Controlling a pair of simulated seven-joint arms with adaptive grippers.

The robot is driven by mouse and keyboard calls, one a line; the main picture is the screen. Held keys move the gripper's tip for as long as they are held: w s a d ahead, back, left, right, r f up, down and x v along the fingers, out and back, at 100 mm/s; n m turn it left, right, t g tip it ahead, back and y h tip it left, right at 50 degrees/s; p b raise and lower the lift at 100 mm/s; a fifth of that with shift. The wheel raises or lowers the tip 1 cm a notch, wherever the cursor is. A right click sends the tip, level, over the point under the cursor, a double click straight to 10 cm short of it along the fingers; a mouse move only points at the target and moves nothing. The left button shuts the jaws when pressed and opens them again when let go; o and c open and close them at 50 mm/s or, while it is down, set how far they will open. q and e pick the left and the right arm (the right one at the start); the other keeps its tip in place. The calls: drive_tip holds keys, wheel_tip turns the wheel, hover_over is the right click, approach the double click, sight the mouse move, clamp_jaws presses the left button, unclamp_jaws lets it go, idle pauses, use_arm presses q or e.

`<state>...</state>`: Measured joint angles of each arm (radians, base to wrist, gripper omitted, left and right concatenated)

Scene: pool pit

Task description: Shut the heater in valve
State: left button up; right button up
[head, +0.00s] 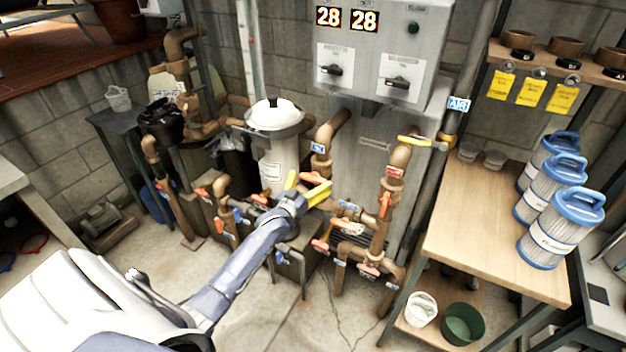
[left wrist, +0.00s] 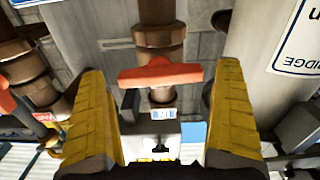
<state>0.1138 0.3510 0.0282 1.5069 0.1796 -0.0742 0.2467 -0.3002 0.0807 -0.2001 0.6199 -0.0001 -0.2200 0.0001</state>
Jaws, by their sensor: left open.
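My left gripper (head: 308,188) is open among the brown pipes, just in front of the white-lidded filter tank and the pipe below the grey box. In the left wrist view its two yellow fingers (left wrist: 160,112) stand apart. An orange-red valve handle (left wrist: 160,73) shows between and beyond them, crosswise to a brown pipe (left wrist: 158,30). I cannot tell whether the fingers touch it. A small blue and white tag (left wrist: 162,113) hangs by the handle, too small to read. My right gripper is not in view.
Other orange-handled valves (head: 320,246) and a yellow handle (head: 414,141) sit close by on the pipes. The white-lidded tank (head: 273,114) stands behind. A grey control box (head: 376,50) hangs above. A wooden bench (head: 470,230) with blue-capped filters (head: 548,240) is at the right.

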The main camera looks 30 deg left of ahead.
use_arm(q)
drive_tip(key=shift+w, duration=0.9)
drive_tip(key=shift+c, duration=0.6)
